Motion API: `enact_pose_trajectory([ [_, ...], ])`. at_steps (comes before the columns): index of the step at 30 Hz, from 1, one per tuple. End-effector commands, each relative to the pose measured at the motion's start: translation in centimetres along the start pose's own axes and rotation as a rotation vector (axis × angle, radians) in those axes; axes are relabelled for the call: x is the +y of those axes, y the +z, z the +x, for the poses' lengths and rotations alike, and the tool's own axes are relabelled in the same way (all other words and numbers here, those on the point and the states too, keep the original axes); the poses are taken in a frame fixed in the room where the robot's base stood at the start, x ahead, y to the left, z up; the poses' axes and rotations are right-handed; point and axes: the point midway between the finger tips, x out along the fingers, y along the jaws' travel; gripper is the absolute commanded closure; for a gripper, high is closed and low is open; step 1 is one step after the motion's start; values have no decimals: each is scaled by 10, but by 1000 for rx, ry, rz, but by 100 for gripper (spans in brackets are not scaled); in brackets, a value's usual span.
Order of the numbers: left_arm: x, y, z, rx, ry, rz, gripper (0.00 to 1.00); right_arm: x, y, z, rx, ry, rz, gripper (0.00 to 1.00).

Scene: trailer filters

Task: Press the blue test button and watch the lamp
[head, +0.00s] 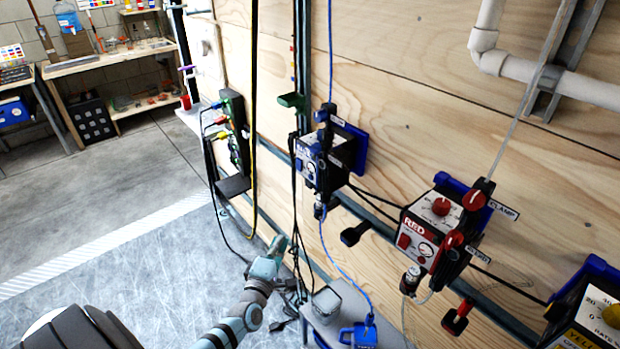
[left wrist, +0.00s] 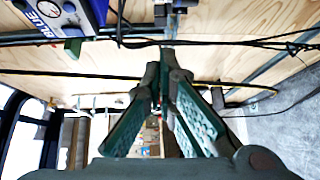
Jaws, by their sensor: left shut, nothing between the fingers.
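The blue unit (head: 322,160) is a box fixed to the plywood wall in the head view, with knobs and a small gauge. A small blue square (head: 299,164), which looks like the button, sits at its lower left front. The unit shows upside down at the upper left of the left wrist view (left wrist: 62,18), with its BLUE label and gauge. I cannot make out a lamp. My left gripper (head: 280,243) is below and left of the unit, apart from it. Its green fingers (left wrist: 164,62) are shut and empty. My right gripper is not in view.
A red unit (head: 436,228) and a yellow-labelled unit (head: 592,312) stand along the wall to the right. Black cables and a blue hose (head: 338,262) hang under the blue unit. A blue jug (head: 358,335) stands low down. The floor at left is clear.

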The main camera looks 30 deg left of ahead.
Motion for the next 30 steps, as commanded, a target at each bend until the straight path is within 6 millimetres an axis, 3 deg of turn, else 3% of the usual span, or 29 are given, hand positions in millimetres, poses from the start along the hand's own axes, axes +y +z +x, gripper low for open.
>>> enact_pose_trajectory([
  [1, 28, -4, 9, 20, 67, -100, 100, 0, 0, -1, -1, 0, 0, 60],
  [3, 63, -12, 18, 43, 158, -253, 100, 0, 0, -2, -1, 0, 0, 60],
  [6, 100, -21, 25, 59, 255, -421, 100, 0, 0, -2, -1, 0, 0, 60],
  [9, 119, -27, 28, 64, 307, -515, 100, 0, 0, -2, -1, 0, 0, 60],
  [23, 123, -26, 31, 65, 321, -542, 100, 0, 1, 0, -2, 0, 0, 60],
  [30, 122, -10, 53, 66, 321, -542, 100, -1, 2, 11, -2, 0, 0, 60],
])
